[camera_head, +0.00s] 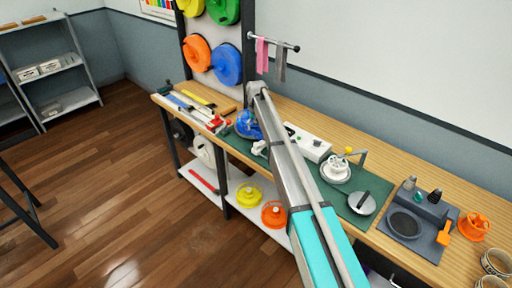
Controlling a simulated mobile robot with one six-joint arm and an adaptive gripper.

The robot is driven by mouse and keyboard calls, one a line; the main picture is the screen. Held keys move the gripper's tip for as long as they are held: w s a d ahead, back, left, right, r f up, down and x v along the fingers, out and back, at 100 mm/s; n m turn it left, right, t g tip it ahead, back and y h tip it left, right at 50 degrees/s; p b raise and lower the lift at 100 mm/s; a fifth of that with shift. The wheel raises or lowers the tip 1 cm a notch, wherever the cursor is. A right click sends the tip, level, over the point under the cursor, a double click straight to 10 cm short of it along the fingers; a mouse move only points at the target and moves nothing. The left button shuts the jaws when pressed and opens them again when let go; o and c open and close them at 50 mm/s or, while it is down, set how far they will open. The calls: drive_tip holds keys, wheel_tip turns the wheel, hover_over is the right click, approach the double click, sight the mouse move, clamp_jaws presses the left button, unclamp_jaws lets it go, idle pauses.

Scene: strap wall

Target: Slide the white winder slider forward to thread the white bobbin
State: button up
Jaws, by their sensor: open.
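A white round bobbin-like piece (336,170) sits upright on a round white base on the green mat (331,193), right of my arm. A white box with small dark details (308,143), perhaps part of the winder, stands just behind and left of it. A thin grey bracket with a yellow ball (348,151) rises beside the bobbin piece. I cannot make out the white slider for certain at this size. My arm crosses the middle of the view and covers part of the bench.
A round grey dish (362,203) with a dark handle lies right of the bobbin. Farther right are a dark grey tray (427,222) and an orange spool (474,226). A blue spool (248,125) is left of my arm. Tools crowd the bench's left end; the floor at left is clear.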

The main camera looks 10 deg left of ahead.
sight(256, 144)
drive_tip(key=shift+f+b, duration=4.4)
drive_tip(key=shift+f, duration=0.35)
clamp_jaws()
